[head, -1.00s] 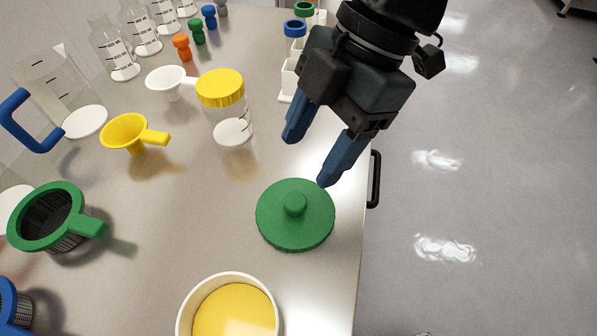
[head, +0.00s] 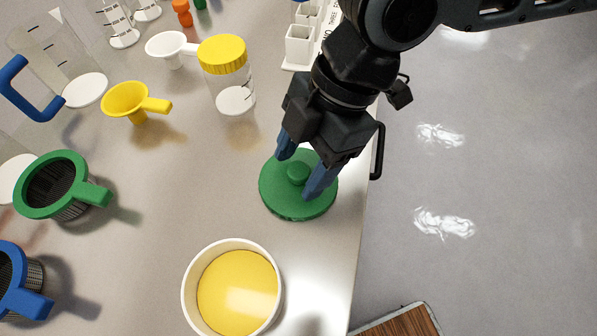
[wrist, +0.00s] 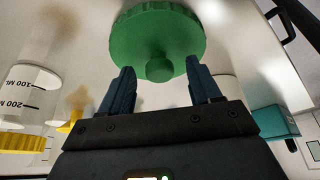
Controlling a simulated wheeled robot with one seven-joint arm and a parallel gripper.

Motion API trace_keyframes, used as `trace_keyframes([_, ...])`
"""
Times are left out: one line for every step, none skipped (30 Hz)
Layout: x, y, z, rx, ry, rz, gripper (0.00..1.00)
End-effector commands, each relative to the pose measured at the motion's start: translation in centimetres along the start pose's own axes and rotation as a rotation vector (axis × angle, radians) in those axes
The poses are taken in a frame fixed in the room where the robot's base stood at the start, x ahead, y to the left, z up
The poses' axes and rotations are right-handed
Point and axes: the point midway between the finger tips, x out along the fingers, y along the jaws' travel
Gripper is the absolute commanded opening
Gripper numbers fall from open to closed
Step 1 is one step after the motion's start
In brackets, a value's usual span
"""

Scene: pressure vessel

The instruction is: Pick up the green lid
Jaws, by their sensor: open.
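The green lid (head: 283,198) is a round disc with a small knob (head: 297,173) on top. It lies flat on the grey table near the right edge. My gripper (head: 301,173) is over the lid with its blue fingers apart, one on each side of the knob in the head view. In the wrist view the lid (wrist: 157,32) is ahead, and the knob (wrist: 159,69) shows between the two fingertips of my open gripper (wrist: 160,72). I cannot tell whether the fingers touch the lid.
A white bowl with yellow contents (head: 190,290) stands in front of the lid. A yellow-capped jar (head: 228,75) stands behind it to the left. Yellow (head: 124,100) and white (head: 170,47) funnels, and green (head: 55,185) and blue (head: 15,285) strainers, are further left. A black handle (head: 379,150) sticks out at the table edge.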

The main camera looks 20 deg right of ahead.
Motion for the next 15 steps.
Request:
trace_keyframes([-0.01,0.0,0.0,0.0,0.0,0.0,0.63])
trace_keyframes([-0.02,0.0,0.0,0.0,0.0,0.0,0.62])
trace_keyframes([-0.02,0.0,0.0,0.0,0.0,0.0,0.58])
trace_keyframes([-0.02,0.0,0.0,0.0,0.0,0.0,0.55])
trace_keyframes([-0.03,0.0,0.0,0.0,0.0,0.0,0.52])
trace_keyframes([-0.03,0.0,0.0,0.0,0.0,0.0,0.48])
trace_keyframes([-0.04,0.0,-0.01,0.0,0.0,0.0,0.46])
trace_keyframes([-0.04,0.0,0.0,0.0,0.0,0.0,0.43])
trace_keyframes([-0.04,0.0,-0.01,0.0,0.0,0.0,0.39])
trace_keyframes([-0.04,0.0,-0.01,0.0,0.0,0.0,0.36])
trace_keyframes([-0.04,0.0,-0.01,0.0,0.0,0.0,0.33])
trace_keyframes([-0.05,0.0,-0.01,0.0,0.0,0.0,0.29])
trace_keyframes([-0.05,0.0,-0.01,0.0,0.0,0.0,0.26])
trace_keyframes([-0.05,0.0,-0.01,0.0,0.0,0.0,0.23])
trace_keyframes([-0.05,0.0,-0.01,-0.001,0.0,0.0,0.2])
